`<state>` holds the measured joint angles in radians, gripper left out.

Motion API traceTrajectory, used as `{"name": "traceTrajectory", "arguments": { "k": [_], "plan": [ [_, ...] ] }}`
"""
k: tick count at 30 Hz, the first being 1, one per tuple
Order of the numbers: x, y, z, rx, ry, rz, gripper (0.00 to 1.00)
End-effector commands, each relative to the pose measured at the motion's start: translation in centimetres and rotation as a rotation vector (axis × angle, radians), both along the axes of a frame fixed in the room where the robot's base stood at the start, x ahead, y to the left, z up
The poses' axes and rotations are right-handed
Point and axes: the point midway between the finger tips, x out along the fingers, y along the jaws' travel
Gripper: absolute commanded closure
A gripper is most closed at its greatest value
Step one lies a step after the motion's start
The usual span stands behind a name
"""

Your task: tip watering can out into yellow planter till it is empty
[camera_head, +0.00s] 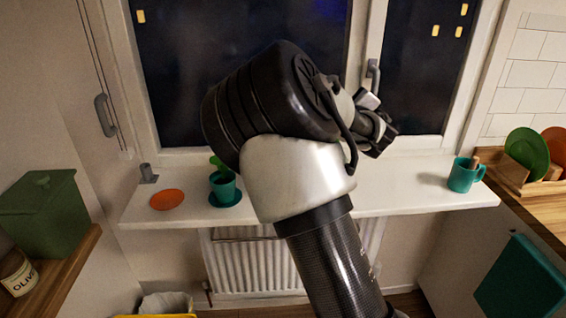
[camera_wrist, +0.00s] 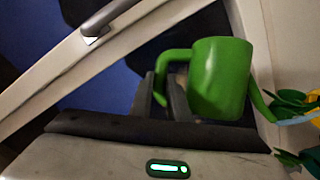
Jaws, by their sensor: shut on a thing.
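In the wrist view, a green watering can (camera_wrist: 218,80) hangs by its handle in my gripper (camera_wrist: 165,95). The dark fingers are shut on the handle, left of the can's body. The can's spout (camera_wrist: 260,101) points to the right and down in the picture. A pale bluish patch lies just past the spout tip, beside green leaves (camera_wrist: 288,104); I cannot tell if it is water. A small bit of yellow (camera_wrist: 313,113) shows at the right edge, perhaps the yellow planter, mostly cut off. In the head view, my arm hides the can and the planter.
The white windowsill (camera_head: 400,202) holds an orange saucer (camera_head: 167,200), a teal pot (camera_head: 223,186) with a cactus and a teal mug (camera_head: 463,176). The window handle (camera_head: 372,78) is behind my arm. A dish rack with plates (camera_head: 527,155) stands at the right.

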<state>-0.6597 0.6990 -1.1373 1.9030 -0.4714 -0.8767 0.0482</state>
Motion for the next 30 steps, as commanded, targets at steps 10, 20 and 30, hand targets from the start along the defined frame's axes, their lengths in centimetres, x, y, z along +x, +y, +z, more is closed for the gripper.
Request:
{"name": "traceTrajectory", "arguments": {
  "k": [10,20,30],
  "plan": [
    [-0.3,0.8,0.8,-0.051,-0.026,0.002,1.0],
    [-0.5,0.6,1.6,-0.071,-0.038,-0.006,1.0],
    [0.7,-1.5,-1.7,0.123,0.053,0.0,1.0]
  ]
}}
